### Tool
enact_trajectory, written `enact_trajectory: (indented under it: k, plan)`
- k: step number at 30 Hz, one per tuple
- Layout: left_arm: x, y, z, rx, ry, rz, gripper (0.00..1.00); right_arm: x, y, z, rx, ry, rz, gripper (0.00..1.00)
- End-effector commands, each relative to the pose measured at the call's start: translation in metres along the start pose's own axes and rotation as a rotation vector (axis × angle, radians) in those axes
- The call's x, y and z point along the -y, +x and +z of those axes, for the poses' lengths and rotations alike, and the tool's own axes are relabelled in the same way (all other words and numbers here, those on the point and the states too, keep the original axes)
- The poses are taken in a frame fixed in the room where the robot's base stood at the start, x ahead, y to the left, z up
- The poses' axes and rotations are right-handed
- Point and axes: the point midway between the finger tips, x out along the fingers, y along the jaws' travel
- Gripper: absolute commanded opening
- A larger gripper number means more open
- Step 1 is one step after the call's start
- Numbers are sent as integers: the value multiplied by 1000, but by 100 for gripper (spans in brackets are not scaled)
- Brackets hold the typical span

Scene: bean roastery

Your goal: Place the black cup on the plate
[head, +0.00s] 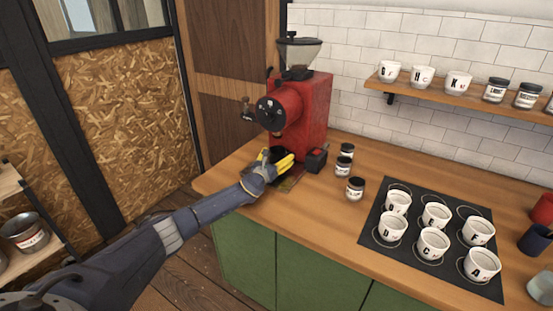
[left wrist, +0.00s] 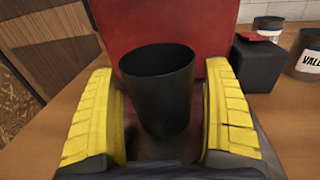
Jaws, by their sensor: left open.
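The black cup (left wrist: 158,92) stands upright in front of the red grinder. In the left wrist view it sits between the two yellow fingers of my left gripper (left wrist: 163,120), with a visible gap beside the right finger. In the head view the cup (head: 276,154) shows as a dark shape, partly hidden by my left gripper (head: 277,163). The left gripper is open around the cup. A small flat brownish patch (head: 290,183) lies by the grinder's foot; I cannot tell whether it is the plate. My right gripper is not in view.
The red grinder (head: 308,110) stands behind the cup. A small black box (head: 316,160) and several jars (head: 355,189) are to its right. A dark mat (head: 375,236) holds several lettered white cups on saucers. The wooden counter between jars and mat is clear.

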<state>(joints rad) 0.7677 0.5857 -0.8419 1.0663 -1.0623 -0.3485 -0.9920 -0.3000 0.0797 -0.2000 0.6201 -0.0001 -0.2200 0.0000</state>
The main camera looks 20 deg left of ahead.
Motion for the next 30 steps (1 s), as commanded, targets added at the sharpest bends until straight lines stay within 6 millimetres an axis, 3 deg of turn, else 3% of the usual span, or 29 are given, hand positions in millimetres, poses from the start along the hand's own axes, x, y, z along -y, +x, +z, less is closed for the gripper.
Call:
enact_trajectory:
  k: [8,24,30]
  plan:
    - [-1,-11,3,1,0,0,83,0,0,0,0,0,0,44]
    - [0,-89,2,-1,1,-1,83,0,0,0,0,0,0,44]
    - [-1,-109,2,-1,1,0,83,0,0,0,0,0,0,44]
